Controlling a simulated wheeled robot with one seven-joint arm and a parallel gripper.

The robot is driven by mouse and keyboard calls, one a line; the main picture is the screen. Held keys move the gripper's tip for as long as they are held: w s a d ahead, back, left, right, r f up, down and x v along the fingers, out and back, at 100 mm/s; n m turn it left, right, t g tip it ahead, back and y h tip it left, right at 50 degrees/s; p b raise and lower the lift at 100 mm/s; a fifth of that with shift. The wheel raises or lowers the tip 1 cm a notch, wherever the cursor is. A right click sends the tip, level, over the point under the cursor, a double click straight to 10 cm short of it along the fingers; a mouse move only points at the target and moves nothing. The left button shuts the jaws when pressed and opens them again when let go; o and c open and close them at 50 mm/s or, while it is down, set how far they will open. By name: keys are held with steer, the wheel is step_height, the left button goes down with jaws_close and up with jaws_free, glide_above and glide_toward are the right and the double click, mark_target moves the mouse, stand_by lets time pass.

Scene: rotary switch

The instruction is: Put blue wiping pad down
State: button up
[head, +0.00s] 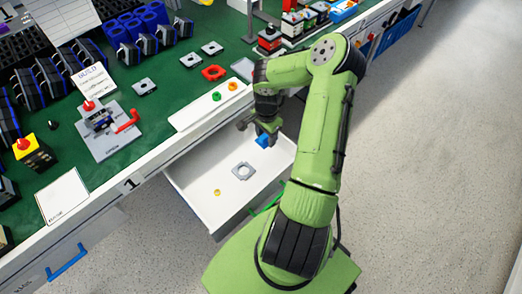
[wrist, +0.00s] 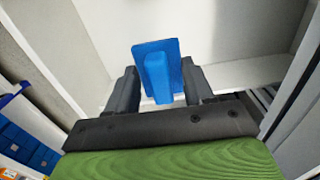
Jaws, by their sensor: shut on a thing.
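The blue wiping pad (wrist: 158,68) shows in the wrist view between the two dark fingers of my gripper (wrist: 160,88). My gripper is shut on it. In the head view the blue pad (head: 262,141) is a small patch at the tip of my gripper (head: 266,132), over the upper right part of an open white drawer (head: 212,207). My arm and gripper hide part of the pad and the drawer's right side. I cannot tell whether the pad touches the drawer floor.
In the drawer lie a grey square plate (head: 243,171) and a small yellow ring (head: 217,192). The green bench top (head: 160,110) holds a switch fixture (head: 108,130), a white strip with small parts (head: 210,106) and a red ring (head: 213,72). The drawer's left floor is mostly bare.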

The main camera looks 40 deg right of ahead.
mark_target(266, 154)
step_height(266, 154, down, 9)
steer(key=b, duration=0.2)
steer(key=shift+r+b, duration=0.1)
steer(key=shift+b, duration=0.3)
steer(key=shift+r, duration=0.1)
